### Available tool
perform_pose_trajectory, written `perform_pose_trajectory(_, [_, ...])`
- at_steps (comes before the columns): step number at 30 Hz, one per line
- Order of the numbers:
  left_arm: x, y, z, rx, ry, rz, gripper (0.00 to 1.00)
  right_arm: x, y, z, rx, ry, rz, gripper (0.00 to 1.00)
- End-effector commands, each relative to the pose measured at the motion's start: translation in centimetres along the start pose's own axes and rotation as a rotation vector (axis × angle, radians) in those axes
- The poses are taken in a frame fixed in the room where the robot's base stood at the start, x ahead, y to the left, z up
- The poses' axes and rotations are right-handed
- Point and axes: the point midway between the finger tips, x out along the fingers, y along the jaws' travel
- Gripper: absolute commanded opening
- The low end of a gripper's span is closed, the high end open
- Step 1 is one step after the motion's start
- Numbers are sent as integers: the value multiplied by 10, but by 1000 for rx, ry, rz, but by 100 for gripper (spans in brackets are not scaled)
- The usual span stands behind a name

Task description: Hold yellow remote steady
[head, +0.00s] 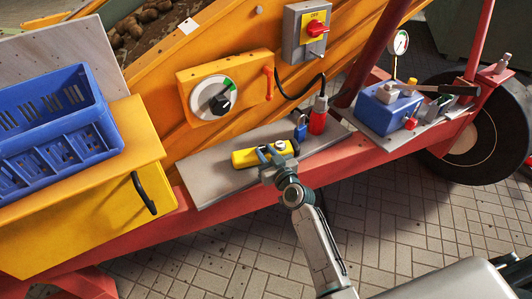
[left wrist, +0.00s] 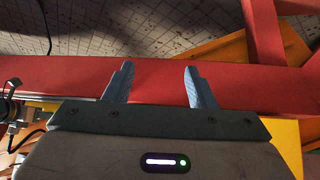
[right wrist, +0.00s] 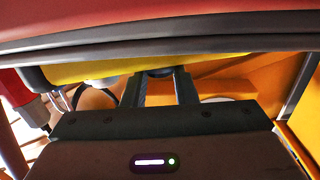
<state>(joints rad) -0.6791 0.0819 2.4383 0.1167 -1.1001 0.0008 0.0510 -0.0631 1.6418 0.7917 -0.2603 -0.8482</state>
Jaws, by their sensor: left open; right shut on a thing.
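The yellow remote (head: 246,158) lies along the grey shelf plate (head: 215,172) on the machine's side, with its length running left to right. My right gripper (head: 272,154) reaches it from the front and is shut on it. The fingers cover part of its middle. My left gripper (left wrist: 158,78) is open and empty in the left wrist view, in front of a red beam (left wrist: 155,85). It is not in the head view.
A blue padlock (head: 300,130) and a red plug (head: 318,118) are close right of the remote. A dial box (head: 222,92) and a red switch (head: 310,35) are behind. A blue crate (head: 50,135) is left, a blue pump unit (head: 388,108) right. Paved floor lies in front.

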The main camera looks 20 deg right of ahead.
Motion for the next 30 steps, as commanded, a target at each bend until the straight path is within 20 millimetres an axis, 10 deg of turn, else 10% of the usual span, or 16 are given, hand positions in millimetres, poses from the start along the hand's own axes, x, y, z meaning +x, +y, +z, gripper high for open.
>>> perform_pose_trajectory(3, [0, 0, 0, 0, 0, 0, 51, 0, 0, 0, 0, 0, 0, 13])
perform_pose_trajectory(8, [0, -1, 1, 4, -2, -1, 51, 0, 0, 0, 0, 0, 0, 51])
perform_pose_trajectory(20, [0, 0, 0, 1, 0, 0, 51, -8, 0, 0, 0, 0, 0, 51])
perform_pose_trajectory(30, [0, 0, 0, 0, 0, 0, 51, -75, 0, 1, -1, -2, 0, 51])
